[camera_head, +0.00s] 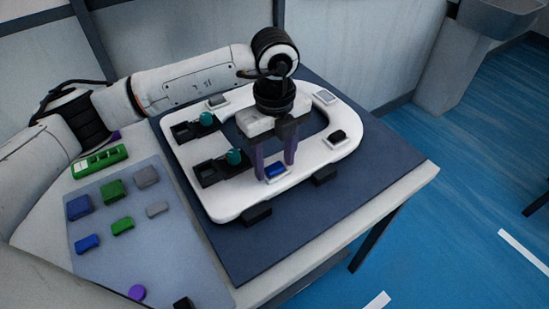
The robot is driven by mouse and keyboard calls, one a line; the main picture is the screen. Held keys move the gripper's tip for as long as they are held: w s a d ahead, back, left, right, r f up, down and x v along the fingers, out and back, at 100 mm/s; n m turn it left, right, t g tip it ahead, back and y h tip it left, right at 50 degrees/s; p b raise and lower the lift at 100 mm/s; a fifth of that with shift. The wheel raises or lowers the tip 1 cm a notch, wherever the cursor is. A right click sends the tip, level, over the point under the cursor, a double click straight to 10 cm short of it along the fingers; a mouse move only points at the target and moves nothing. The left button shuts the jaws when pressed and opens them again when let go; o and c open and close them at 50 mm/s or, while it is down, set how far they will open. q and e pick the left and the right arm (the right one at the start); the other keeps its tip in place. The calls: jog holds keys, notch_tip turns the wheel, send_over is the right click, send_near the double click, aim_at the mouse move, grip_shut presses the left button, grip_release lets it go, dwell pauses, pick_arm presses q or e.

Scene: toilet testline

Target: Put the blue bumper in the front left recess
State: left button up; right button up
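A blue bumper (276,171) lies in a pale recess on the near side of the white toilet seat (232,208). My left gripper (275,171) points down over it, with its two purple fingers apart, one on each side of the bumper. A gap seems to show between the fingers and the bumper, though contact is hard to judge. Another small blue piece (87,243) lies on the grey-blue mat.
Teal-topped hinge parts (235,157) stand on the seat's left side. A black piece (338,136) sits in another recess. The dark table mat (370,200) is clear at right.

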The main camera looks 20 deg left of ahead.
aim_at(275, 166)
pick_arm(q)
jog(key=shift+r, duration=0.1)
notch_tip(275, 166, up, 12)
jog(key=shift+b, duration=0.4)
